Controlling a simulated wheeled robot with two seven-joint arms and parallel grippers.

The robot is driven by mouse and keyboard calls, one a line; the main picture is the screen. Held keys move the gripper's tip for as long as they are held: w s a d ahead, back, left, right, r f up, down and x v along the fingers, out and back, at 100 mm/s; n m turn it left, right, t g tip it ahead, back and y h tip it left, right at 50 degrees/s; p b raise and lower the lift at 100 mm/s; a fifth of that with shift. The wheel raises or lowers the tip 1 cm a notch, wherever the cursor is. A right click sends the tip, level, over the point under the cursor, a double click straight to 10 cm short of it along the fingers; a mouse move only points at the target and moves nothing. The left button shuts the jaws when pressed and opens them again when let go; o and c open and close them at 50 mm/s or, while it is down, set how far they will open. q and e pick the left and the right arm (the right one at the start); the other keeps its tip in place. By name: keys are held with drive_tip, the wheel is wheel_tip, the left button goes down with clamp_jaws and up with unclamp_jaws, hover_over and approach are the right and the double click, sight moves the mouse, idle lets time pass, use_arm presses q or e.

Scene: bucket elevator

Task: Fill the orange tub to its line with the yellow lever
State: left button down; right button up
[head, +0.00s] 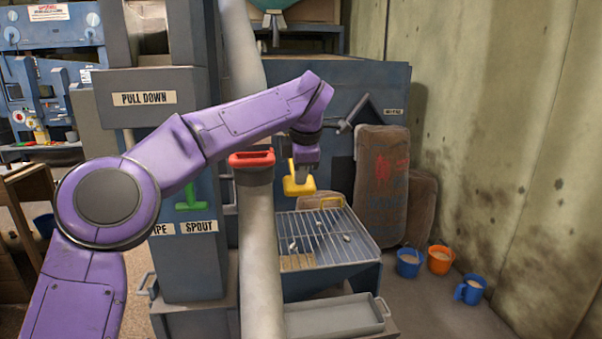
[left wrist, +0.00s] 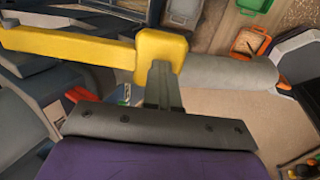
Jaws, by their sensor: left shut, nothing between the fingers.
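The yellow lever (head: 298,185) shows just below my left gripper (head: 306,172) in the head view. In the left wrist view the yellow lever (left wrist: 90,48) is a long bar with a thick block at its end. The shut fingers of my left gripper (left wrist: 162,75) reach up to that block with nothing between them; whether they touch it I cannot tell. The orange tub (head: 440,262) stands on the floor at right, with pale material inside. Its fill line is too small to make out. My right gripper is not in view.
Blue tubs (head: 408,265) stand on either side of the orange one. Behind are brown sacks (head: 381,185). A grate (head: 318,236) with a grey tray (head: 330,318) below it lies under my left gripper. A grey pipe (head: 258,235) with a red collar (head: 252,158) stands left of the grate.

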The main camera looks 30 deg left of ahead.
use_arm(q)
drive_tip(key=shift+f, duration=0.3)
idle(0.6)
drive_tip(key=p+v, duration=0.3)
drive_tip(key=w+p+v, duration=0.1)
drive_tip(key=p+v, duration=0.1)
drive_tip(key=shift+s+a+r, duration=0.1)
drive_tip(key=shift+a+r, duration=0.15)
drive_tip(key=shift+r, duration=0.15)
drive_tip(key=v, duration=0.9)
drive_tip(key=shift+s+p, duration=0.25)
drive_tip(key=shift+p, duration=0.1)
drive_tip(key=shift+w+d, duration=0.15)
